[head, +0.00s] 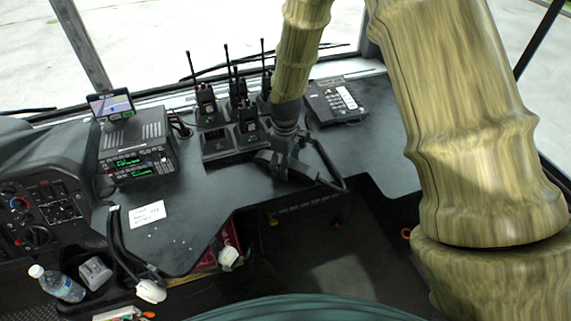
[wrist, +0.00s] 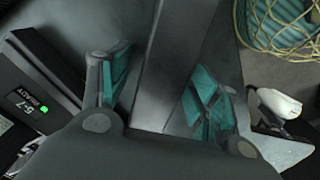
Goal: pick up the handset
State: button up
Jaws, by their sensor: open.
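A dark desk phone (head: 349,108) sits on the dashboard, right of my gripper in the head view. What looks like its dark handset (head: 319,106) lies along its left side. My gripper (head: 308,172) is open above the dash, left of and nearer than the phone, with its fingers spread. In the wrist view, my gripper (wrist: 160,92) shows teal pads well apart and nothing clamped. A dark grey slab runs beneath and between them; I cannot tell what it is. I cannot make out the handset in the wrist view.
Several handheld radios stand in a charger (head: 222,146) left of my gripper. A two-way radio unit (head: 135,150) and a small screen (head: 110,104) are farther left. A bottle (head: 58,284) lies at lower left. The dash right of the phone is clear.

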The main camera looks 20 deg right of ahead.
jog(key=shift+c, duration=0.3)
jog(key=c, duration=1.2)
jog(key=shift+c, duration=0.2)
